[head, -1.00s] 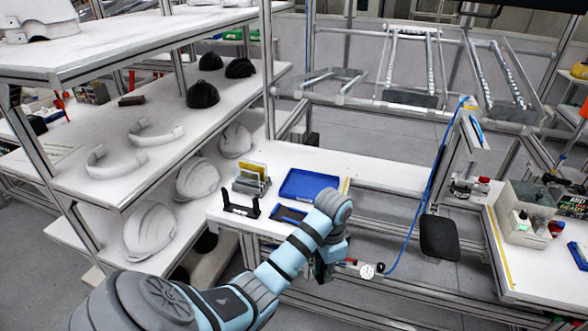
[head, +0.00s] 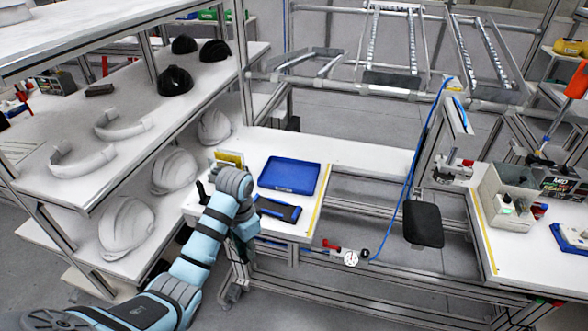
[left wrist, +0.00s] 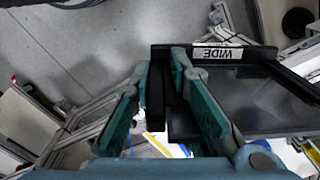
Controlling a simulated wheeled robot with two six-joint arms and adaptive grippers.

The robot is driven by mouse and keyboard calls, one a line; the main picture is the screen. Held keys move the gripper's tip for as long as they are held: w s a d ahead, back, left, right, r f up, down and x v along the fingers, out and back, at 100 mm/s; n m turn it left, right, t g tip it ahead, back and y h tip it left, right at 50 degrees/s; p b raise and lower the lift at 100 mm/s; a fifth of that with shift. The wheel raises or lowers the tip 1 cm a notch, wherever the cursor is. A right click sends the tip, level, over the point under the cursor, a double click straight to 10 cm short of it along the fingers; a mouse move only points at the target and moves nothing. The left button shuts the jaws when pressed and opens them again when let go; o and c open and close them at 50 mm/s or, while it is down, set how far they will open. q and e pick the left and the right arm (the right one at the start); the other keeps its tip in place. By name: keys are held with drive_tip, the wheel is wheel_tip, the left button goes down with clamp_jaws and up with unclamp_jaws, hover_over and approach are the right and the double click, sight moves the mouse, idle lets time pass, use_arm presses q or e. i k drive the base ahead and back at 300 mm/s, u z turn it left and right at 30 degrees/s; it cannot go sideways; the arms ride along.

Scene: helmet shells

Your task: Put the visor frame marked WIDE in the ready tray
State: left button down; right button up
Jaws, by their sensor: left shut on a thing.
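My left gripper (head: 243,243) hangs at the front edge of the white bench, left of the blue-and-black piece. In the left wrist view my left gripper (left wrist: 160,68) is shut on a black visor frame (left wrist: 262,98) with a dark panel. Its white label reads WIDE, upside down. In the head view my arm hides the held frame. A blue tray (head: 290,163) lies flat and empty on the bench, behind and right of the gripper. I cannot read a mark on this tray. My right gripper is out of view.
A blue-and-black piece (head: 278,208) lies in front of the tray. A holder with yellow cards (head: 230,158) stands behind my wrist. Shelves with white helmet shells (head: 127,225) stand left. A blue hose (head: 408,185) and a grey box (head: 503,195) are at right.

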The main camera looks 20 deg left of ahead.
sight(289, 176)
drive_tip(key=i, duration=1.4)
drive_tip(key=u, duration=0.05)
